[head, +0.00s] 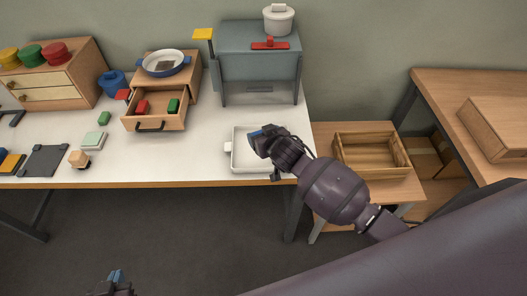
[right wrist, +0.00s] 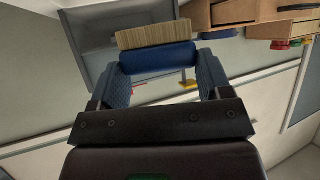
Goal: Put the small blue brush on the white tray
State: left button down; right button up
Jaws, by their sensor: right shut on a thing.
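The small blue brush (right wrist: 157,61) has a blue back and tan bristles and is held between the two blue fingers of my right gripper (right wrist: 160,75). In the head view my right gripper (head: 258,139) is over the white tray (head: 247,162), above its upper middle. The gripper hides part of the tray, and I cannot clearly make out the brush there. The tray lies near the front right edge of the white table and has a small handle on its left. My left gripper (head: 116,279) shows only partly at the bottom edge, away from the table; its fingers are unclear.
A grey stove (head: 258,75) with a white pot (head: 278,19) stands behind the tray. An open wooden drawer (head: 156,125) holding red and green blocks is to the left. A wooden crate (head: 372,172) sits on a lower table at right. The table between drawer and tray is clear.

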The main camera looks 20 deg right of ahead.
jog(key=shift+f+b, duration=0.45)
jog(key=shift+f, duration=3.3)
jog(key=shift+f, duration=0.2)
jog(key=o, duration=0.9)
jog(key=shift+r, duration=0.25)
jog(key=p+v, duration=0.1)
jog(key=v, duration=1.1)
jog(key=s+d+f, duration=0.2)
jog(key=s+d, duration=0.2)
jog(key=s, duration=0.4)
jog(key=s+d+f+h, duration=0.1)
jog(key=s+d+f, duration=0.1)
jog(key=s+d, duration=0.3)
jog(key=s, duration=0.3)
jog(key=shift+f+g, duration=0.3)
jog(key=shift+f, duration=0.05)
